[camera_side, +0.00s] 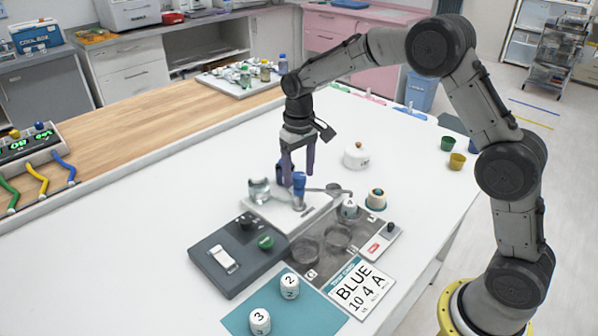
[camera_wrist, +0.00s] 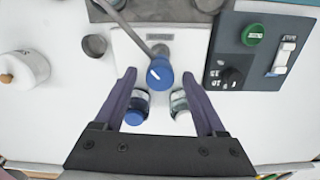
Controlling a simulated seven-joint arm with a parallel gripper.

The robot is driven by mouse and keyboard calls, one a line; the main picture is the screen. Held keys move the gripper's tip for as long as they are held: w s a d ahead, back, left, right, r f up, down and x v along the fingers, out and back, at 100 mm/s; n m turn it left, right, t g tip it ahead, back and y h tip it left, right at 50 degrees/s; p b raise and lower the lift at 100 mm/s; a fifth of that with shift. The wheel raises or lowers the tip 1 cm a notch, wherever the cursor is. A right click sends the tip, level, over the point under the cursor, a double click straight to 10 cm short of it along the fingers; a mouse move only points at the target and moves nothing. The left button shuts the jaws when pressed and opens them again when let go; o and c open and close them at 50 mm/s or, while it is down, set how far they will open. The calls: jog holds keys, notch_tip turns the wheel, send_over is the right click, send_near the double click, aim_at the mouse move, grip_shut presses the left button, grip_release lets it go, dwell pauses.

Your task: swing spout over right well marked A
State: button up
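A grey spout (camera_wrist: 137,40) runs from a blue-topped knob (camera_wrist: 159,74) with a white line, on a white base plate (camera_wrist: 190,48). In the side view the blue knob (camera_side: 299,182) stands upright and the spout (camera_side: 325,190) points right. My gripper (camera_side: 297,170), with purple fingers, is above the plate. In the wrist view my gripper (camera_wrist: 160,76) is open, one fingertip on each side of the knob, with gaps showing. Two round wells, one left (camera_side: 305,250) and one right (camera_side: 338,236), sit in a grey tray.
A blue-capped bottle (camera_wrist: 134,115) and a clear bottle (camera_wrist: 180,104) stand between my fingers, nearer the palm. A dark control box (camera_side: 235,255) with a green button is left of the wells. A card (camera_side: 362,288) reads BLUE 10 4 A. A white lidded jar (camera_side: 356,157) stands behind.

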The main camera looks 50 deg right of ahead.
notch_tip(320, 180, up, 14)
dwell(0.8)
jog(key=shift+f, duration=0.1)
jog(key=s+r+t, duration=0.3)
jog(key=s+r, duration=0.8)
jog(key=s, duration=0.5)
jog(key=s+f+n+t, duration=0.1)
jog(key=s+f+t, duration=0.1)
jog(key=s+f, duration=1)
jog(key=s, duration=0.3)
jog(key=shift+s+t, duration=0.3)
